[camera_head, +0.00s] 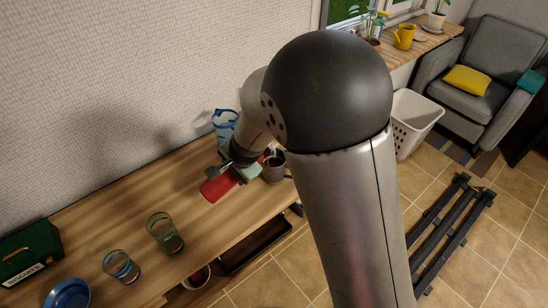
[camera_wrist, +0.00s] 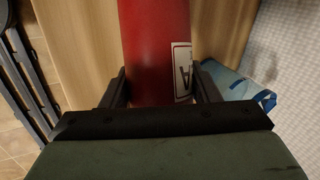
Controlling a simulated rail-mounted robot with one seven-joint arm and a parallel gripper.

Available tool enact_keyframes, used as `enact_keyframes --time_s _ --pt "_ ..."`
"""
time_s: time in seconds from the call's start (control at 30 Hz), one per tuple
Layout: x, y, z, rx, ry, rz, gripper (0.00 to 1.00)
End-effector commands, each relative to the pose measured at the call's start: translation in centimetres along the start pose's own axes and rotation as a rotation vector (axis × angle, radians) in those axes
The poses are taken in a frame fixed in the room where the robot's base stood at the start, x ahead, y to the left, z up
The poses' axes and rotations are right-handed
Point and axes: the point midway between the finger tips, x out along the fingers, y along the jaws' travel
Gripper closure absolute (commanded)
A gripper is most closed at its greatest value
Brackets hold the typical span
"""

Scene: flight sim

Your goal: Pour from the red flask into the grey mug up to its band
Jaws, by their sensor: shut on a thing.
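The red flask (camera_head: 218,187) is tilted far over, close to lying flat, with its lower end toward the front left. My gripper (camera_head: 236,168) is shut on the flask; in the wrist view its fingers (camera_wrist: 160,88) sit on both sides of the red body (camera_wrist: 153,40), which has a white label. The grey mug (camera_head: 274,170) stands upright on the wooden table, just right of my gripper, with pale wisps above it. The flask's mouth is hidden behind my gripper and arm. I cannot see the band or the level in the mug.
A greenish glass (camera_head: 165,234), a blue-rimmed glass (camera_head: 121,268), a blue bowl (camera_head: 68,294) and a green biscuit box (camera_head: 30,250) stand at left. The table between glasses and flask is clear.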

Motion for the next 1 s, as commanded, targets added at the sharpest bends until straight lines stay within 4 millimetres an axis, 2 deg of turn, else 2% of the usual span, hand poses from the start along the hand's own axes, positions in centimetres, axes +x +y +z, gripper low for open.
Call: enact_keyframes --time_s 1.0 --pt "-0.36 -0.23 0.2 0.011 -0.033 -0.007 0.87"
